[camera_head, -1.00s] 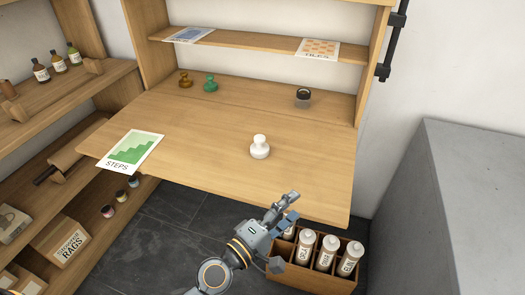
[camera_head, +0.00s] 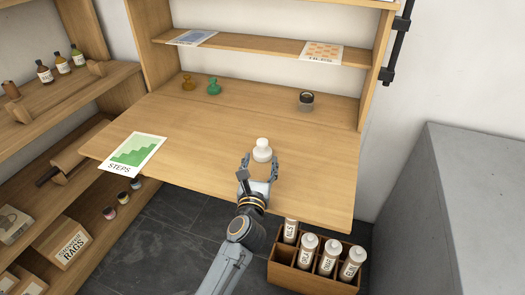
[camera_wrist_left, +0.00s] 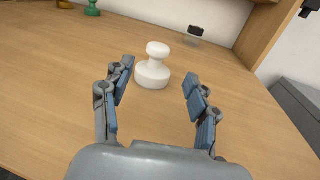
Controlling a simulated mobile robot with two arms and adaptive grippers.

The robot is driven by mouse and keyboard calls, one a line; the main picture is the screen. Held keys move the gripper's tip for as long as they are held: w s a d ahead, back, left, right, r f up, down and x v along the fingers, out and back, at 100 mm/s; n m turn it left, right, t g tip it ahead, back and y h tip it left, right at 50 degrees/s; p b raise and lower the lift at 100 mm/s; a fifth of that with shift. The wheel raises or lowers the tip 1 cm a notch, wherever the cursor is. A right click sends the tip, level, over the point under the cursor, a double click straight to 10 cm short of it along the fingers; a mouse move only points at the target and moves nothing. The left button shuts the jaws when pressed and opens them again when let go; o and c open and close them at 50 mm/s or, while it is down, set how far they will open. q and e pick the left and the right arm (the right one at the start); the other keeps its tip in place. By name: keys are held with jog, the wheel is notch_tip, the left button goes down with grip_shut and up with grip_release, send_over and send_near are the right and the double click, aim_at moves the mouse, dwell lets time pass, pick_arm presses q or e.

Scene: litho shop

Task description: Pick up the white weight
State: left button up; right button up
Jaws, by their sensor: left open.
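The white weight (camera_head: 262,149) stands upright on the wooden desk board (camera_head: 200,135), near its front middle. It is knob-topped with a wide base. My left gripper (camera_head: 260,160) is open just in front of it, above the board. In the left wrist view the weight (camera_wrist_left: 152,68) stands just beyond the open fingertips (camera_wrist_left: 157,72), in line with the gap and nearer the left finger. The fingers do not visibly touch it. In the head view the gripper covers part of its base. My right gripper is not in view.
A brown weight (camera_head: 188,83), a green weight (camera_head: 213,87) and a dark-topped jar (camera_head: 306,101) stand at the board's back. A STEPS sheet (camera_head: 133,151) lies at left. A bottle crate (camera_head: 300,278) stands below the front edge. A grey block (camera_head: 470,200) is at right.

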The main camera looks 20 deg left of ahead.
aim_at(262, 147)
pick_arm(q)
jog(key=w, duration=0.2)
jog(key=shift+w+a, duration=0.2)
jog(key=shift+w, duration=0.1)
jog(key=w, duration=0.2)
jog(key=w+a, duration=0.1)
jog(key=w, duration=0.2)
jog(key=shift+w+a+r, duration=0.1)
jog(key=shift+w+a, duration=0.1)
jog(key=shift+w, duration=0.1)
jog(key=shift+s, duration=0.1)
grip_shut()
